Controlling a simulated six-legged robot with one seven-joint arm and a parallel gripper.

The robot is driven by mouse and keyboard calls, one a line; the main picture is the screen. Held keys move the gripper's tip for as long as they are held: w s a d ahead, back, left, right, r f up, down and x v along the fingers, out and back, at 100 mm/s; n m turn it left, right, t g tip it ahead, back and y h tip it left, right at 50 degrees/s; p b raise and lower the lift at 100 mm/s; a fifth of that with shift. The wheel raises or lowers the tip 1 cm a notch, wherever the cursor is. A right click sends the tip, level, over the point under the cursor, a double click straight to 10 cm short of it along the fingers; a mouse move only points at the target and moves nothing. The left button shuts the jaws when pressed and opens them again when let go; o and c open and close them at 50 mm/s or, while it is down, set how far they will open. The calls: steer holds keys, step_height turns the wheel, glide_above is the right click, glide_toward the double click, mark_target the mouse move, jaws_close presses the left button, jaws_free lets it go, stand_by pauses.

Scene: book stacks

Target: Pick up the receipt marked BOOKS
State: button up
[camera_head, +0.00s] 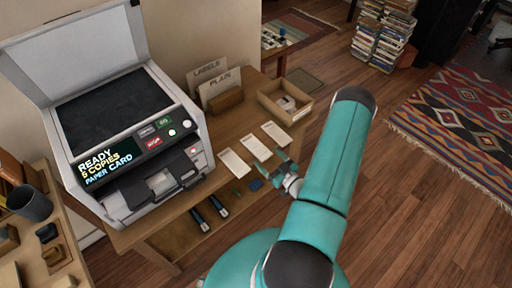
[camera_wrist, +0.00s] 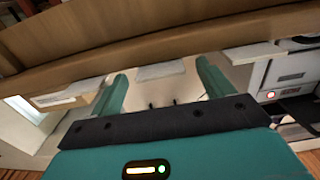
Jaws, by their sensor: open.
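Three pale slips lie side by side on the wooden table in the head view: a near-left one (camera_head: 234,163), a middle one (camera_head: 255,147) and a far-right one (camera_head: 276,134). Their print is too small to read, so I cannot tell which is marked BOOKS. My gripper (camera_head: 279,169) is open and empty at the table's front edge, by the near ends of the slips. In the wrist view my gripper (camera_wrist: 162,72) has its teal fingers spread, with one slip (camera_wrist: 160,70) seen between them. Other slips show at the left (camera_wrist: 68,99) and right (camera_wrist: 255,53).
A printer (camera_head: 105,120) with a lit screen and raised lid stands left on the table (camera_head: 180,215). Card holders marked LABELS (camera_head: 208,70) and PLAIN (camera_head: 218,85) and an open wooden box (camera_head: 285,103) stand behind the slips. Floor to the right is clear beside a patterned rug (camera_head: 465,125).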

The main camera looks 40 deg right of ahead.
steer(key=shift+w, duration=0.2)
steer(key=c, duration=1.1)
steer(key=shift+o, duration=0.2)
steer(key=shift+r, duration=0.1)
